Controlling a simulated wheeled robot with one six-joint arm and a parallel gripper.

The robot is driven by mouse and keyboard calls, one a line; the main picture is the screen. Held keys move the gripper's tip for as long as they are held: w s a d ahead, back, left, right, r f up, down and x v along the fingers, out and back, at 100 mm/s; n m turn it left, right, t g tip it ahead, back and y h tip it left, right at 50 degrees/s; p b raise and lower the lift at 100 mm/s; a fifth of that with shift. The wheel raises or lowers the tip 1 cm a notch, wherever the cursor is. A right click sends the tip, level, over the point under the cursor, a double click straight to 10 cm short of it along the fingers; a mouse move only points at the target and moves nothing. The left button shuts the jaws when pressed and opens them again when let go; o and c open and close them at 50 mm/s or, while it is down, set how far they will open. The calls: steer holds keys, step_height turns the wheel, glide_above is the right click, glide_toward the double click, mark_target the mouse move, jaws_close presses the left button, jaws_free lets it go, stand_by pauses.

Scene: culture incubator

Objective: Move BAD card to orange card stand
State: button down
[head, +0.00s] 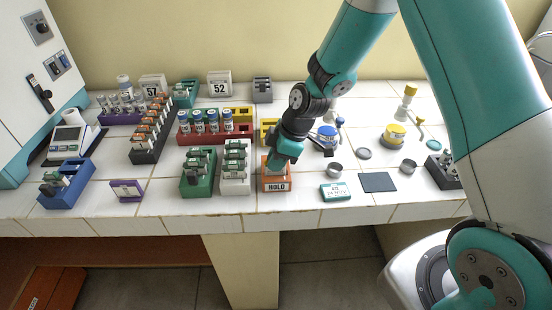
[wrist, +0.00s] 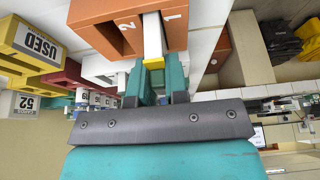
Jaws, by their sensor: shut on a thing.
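The orange card stand (head: 277,186), labelled HOLD, stands near the front edge of the white tiled bench. My gripper (head: 277,166) points down right over it. In the wrist view the teal fingers of my gripper (wrist: 160,82) are shut on a thin white card (wrist: 152,38) with a yellow end. The card reaches to the orange stand (wrist: 98,14) at the place marked 1 and looks at least partly in that slot. The slot marked 2 beside it looks empty. I cannot read BAD on the card, and its far end is hidden.
A white rack (head: 235,184) and a green rack (head: 198,186) with cards stand close left of the orange stand. A teal-and-white box (head: 335,192) and a dark pad (head: 378,182) lie to the right. A yellow USED block (wrist: 32,42) shows in the wrist view.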

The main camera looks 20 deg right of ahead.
steer(key=shift+f, duration=0.15)
steer(key=c, duration=1.1)
jaws_free()
steer(key=shift+o, duration=0.2)
steer(key=b+v, duration=0.1)
steer(key=v, duration=1.6)
steer(key=shift+r+b, duration=0.25)
steer(key=shift+b, duration=0.05)
